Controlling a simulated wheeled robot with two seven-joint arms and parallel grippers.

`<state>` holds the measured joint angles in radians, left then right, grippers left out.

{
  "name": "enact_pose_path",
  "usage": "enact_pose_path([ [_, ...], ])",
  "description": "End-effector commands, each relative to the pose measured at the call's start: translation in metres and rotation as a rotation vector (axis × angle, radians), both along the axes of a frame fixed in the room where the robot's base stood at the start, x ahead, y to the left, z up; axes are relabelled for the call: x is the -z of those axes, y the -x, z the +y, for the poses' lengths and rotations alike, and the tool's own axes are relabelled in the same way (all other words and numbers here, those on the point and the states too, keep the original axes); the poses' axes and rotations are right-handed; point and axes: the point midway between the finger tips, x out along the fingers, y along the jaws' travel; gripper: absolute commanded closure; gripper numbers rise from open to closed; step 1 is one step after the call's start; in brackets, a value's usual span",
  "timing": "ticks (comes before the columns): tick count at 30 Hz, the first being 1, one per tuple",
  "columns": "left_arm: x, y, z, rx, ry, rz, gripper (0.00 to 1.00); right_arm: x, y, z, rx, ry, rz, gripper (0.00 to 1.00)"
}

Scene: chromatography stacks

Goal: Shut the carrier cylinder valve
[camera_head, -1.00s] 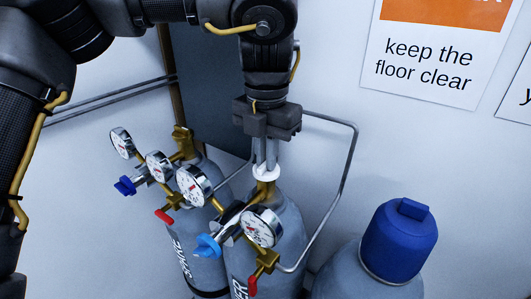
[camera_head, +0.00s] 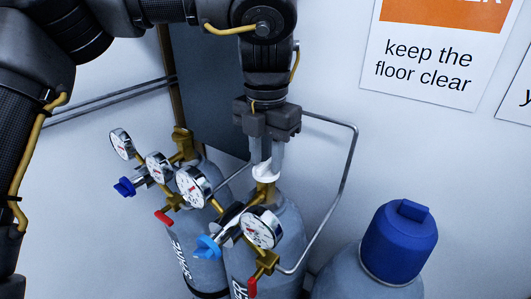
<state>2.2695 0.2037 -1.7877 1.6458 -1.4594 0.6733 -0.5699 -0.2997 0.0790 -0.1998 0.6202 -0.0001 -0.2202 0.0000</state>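The carrier cylinder (camera_head: 285,225) is the grey one in the middle, with lettering ending in "ER" partly visible. Its valve has a small white handwheel (camera_head: 266,172) on top of a brass body (camera_head: 264,190). My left gripper (camera_head: 267,160) points down from above, right at the handwheel. Its two fingers stand apart with the white wheel at their tips, hiding part of it. I cannot tell whether the fingers touch the wheel. My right gripper is not in view.
The carrier regulator has round gauges (camera_head: 262,228), a light blue knob (camera_head: 208,247) and a red lever (camera_head: 252,287). Another grey cylinder (camera_head: 190,235) with its own regulator stands to the left. A blue-capped cylinder (camera_head: 400,240) stands right. A bent pipe (camera_head: 350,165) runs beside my gripper.

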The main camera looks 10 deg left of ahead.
Motion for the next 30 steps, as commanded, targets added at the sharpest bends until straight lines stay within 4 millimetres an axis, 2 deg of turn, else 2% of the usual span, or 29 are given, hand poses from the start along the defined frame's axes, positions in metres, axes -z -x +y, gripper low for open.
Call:
enact_pose_path([
  [4, -0.002, 0.000, 0.000, 0.000, -0.001, 0.001, 0.68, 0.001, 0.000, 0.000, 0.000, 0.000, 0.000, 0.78],
  [7, -0.011, 0.000, 0.000, -0.002, -0.003, -0.001, 0.68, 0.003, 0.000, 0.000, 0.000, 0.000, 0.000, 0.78],
  [15, -0.065, -0.001, -0.001, -0.003, -0.002, -0.004, 0.68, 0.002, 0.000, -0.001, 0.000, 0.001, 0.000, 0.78],
  [21, -0.096, -0.001, 0.000, -0.002, -0.004, -0.002, 0.68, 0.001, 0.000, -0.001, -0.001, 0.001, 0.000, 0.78],
  [25, -0.106, -0.001, 0.000, -0.001, -0.001, -0.002, 0.68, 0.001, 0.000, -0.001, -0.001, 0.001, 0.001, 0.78],
  [30, -0.108, -0.001, 0.000, 0.000, 0.000, 0.000, 0.68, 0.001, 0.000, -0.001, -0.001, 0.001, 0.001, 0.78],
])
